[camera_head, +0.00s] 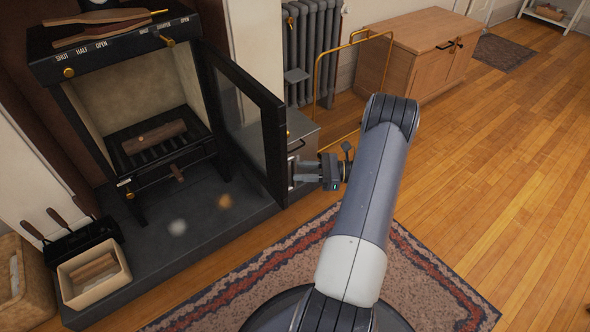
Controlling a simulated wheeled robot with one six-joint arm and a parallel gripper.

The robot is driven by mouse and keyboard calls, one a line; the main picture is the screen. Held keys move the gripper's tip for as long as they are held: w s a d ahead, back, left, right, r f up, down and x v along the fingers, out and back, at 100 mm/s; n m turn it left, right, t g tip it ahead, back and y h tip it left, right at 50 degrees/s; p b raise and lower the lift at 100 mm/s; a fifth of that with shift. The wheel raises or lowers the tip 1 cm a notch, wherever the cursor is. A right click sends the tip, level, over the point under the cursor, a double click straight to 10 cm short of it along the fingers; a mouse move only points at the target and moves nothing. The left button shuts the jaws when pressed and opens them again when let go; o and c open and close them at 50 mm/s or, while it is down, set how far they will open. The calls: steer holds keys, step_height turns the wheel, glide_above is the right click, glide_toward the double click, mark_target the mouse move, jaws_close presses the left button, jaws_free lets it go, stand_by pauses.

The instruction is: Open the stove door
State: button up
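The stove (140,60) stands at the upper left on a dark hearth slab. Its glass door (246,120), framed in black, is swung wide open to the right, and the firebox inside is exposed. A log (154,136) lies on the grate inside. My gripper (300,172) is at the free edge of the door, pointing left from the end of my arm. Its fingers overlap the door's edge in the picture near a pale upright bar, which may be the handle. I cannot tell whether they touch it or how far apart they are.
A grey box (303,128) stands behind the door, with a radiator (313,50) and brass rail (333,70) beyond. A wooden cabinet (410,45) is upper right. A kindling box (93,275) and hearth tools (72,235) are lower left. The right floor is clear.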

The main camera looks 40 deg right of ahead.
steer(key=p+v, duration=0.1)
steer(key=v, duration=0.7)
steer(key=b+x, duration=0.2)
steer(key=x, duration=0.8)
steer(key=shift+w+a, duration=0.2)
steer(key=shift+a, duration=0.1)
steer(key=shift+a, duration=0.1)
